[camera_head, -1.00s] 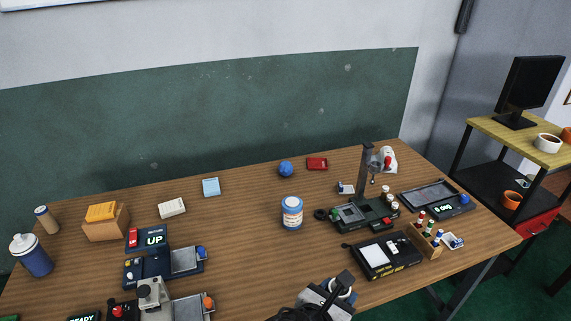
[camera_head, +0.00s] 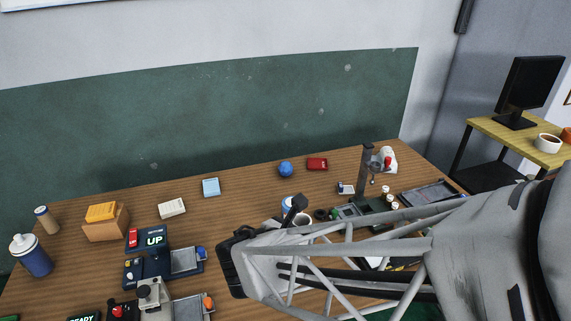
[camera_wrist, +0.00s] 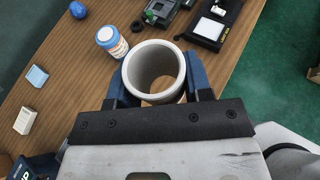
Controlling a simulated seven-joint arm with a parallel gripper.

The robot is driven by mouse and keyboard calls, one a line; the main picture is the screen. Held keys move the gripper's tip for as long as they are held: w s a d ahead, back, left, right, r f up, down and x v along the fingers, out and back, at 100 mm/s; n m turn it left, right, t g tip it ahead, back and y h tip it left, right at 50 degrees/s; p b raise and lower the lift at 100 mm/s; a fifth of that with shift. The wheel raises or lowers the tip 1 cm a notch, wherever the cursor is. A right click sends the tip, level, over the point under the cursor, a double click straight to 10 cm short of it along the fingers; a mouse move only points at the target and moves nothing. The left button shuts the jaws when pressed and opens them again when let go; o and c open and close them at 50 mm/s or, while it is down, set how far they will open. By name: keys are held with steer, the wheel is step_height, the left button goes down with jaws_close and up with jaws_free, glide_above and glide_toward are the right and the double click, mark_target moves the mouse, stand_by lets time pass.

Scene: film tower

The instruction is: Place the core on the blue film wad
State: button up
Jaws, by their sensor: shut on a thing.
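The core is a pale, open-ended hollow tube (camera_wrist: 153,70). In the wrist view my gripper (camera_wrist: 158,82) is shut on it, with one blue finger on each side, and wood table shows through its bore. The blue film wad (camera_head: 285,169) is a round blue ball resting near the back edge of the table, apart from the core. It also shows at the top left of the wrist view (camera_wrist: 77,9).
A blue-and-white jar (camera_wrist: 111,41) stands close to the core, partly hidden by my arm in the head view. A light blue pad (camera_head: 211,187) lies left. A black stand (camera_head: 367,170) rises at the right.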

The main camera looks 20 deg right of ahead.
steer(key=w+d+f, duration=0.1)
steer(key=w+d, duration=0.1)
steer(key=w, duration=1.1)
steer(key=w+d, duration=0.3)
steer(key=w, duration=1)
steer(key=w+d+f, duration=0.3)
steer(key=w+d, duration=0.1)
steer(key=w, duration=0.2)
steer(key=w+d+f, duration=0.3)
steer(key=w, duration=0.4)
step_height(320, 180, down, 5)
steer(key=shift+f, duration=0.1)
steer(key=shift+w+d, duration=0.1)
glide_above(285, 163)
steer(key=shift+w+d+f, duration=0.1)
steer(key=shift+d+f, duration=0.1)
steer(key=shift+f, duration=0.45)
steer(key=shift+f, duration=1.75)
